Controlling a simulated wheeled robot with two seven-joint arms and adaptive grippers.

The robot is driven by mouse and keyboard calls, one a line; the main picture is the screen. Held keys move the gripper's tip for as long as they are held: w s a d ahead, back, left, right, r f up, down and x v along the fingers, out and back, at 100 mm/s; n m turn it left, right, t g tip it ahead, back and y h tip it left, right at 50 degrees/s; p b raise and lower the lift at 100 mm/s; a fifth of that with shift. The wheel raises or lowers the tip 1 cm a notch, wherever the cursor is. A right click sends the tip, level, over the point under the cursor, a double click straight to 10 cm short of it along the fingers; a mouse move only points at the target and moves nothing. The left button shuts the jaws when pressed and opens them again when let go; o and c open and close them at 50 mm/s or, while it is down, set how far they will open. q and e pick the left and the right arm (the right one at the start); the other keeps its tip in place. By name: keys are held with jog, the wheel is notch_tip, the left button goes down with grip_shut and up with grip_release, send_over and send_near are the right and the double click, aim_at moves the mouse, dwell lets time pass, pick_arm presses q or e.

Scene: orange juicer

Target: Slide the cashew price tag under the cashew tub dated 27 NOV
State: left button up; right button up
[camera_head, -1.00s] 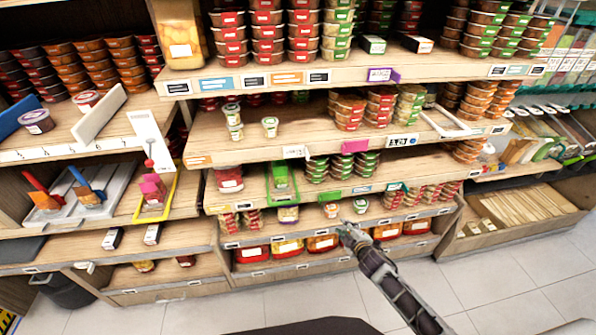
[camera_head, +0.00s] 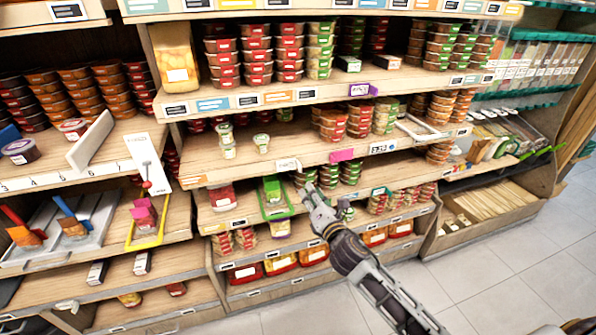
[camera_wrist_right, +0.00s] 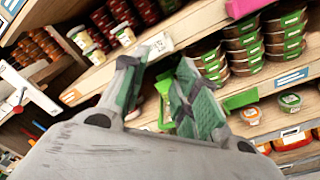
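My right gripper (camera_head: 314,197) is raised in front of the middle shelves, just below a white price tag (camera_head: 288,164) on a shelf edge. In the right wrist view the gripper (camera_wrist_right: 160,72) has its two green-padded fingers apart, with nothing seen held between them. The white tag (camera_wrist_right: 158,46) lies just beyond the fingertips there. No print on tags or tubs is readable enough to tell which tag is cashew or which tub is dated 27 NOV. Small white-lidded tubs (camera_head: 262,143) stand on the shelf above the white tag. My left gripper is not in view.
A pink tag (camera_head: 342,155) and a purple tag (camera_head: 360,90) stick out from shelf edges. Stacked green-labelled tubs (camera_head: 350,172) and a green tray (camera_head: 274,207) stand close to the gripper. The floor (camera_head: 480,270) at right is clear.

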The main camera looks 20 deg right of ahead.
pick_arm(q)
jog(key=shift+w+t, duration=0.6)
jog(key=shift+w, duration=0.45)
pick_arm(e)
jog(key=shift+d+r+n+h, duration=0.1)
jog(key=shift+d+n+h, duration=0.05)
jog(key=shift+n, duration=1.3)
jog(key=shift+d+r+n+h, duration=0.1)
jog(key=shift+d+n+h, duration=0.1)
jog(key=shift+n, duration=1.3)
jog(key=shift+d+n+h, duration=0.15)
jog(key=shift+n, duration=1.3)
jog(key=shift+w, duration=0.1)
jog(key=p, duration=0.1)
send_near(301, 168)
jog(key=shift+w, duration=1.5)
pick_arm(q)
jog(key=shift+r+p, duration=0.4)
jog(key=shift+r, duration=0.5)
pick_arm(e)
jog(key=shift+w+a, duration=0.15)
jog(key=shift+w, duration=3.15)
